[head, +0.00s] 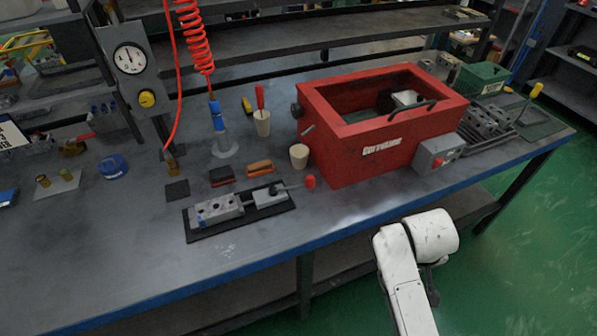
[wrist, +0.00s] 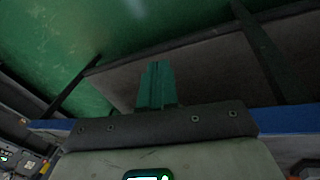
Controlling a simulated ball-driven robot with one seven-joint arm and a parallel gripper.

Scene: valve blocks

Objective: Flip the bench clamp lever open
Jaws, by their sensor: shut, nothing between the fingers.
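The bench clamp (head: 270,196) is a grey metal block on a dark mat at the front of the bench, beside a grey valve block (head: 215,209). Its lever (head: 293,186) reaches out to the right and ends in a red knob (head: 310,181). The lever lies low, roughly level. My gripper (wrist: 157,66) shows in the wrist view as teal fingers close together, shut and empty. In the head view my white arm is at the lower right, in front of the bench, and the fingers are hidden. The clamp is not seen in the wrist view.
A red washer box (head: 345,150) stands right behind the knob, with a grey switch box (head: 438,155) on its front. A beige cup (head: 299,157) is behind the lever. The bench's front left is clear. The wrist view shows green floor (wrist: 60,40) and the bench's blue edge (wrist: 285,120).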

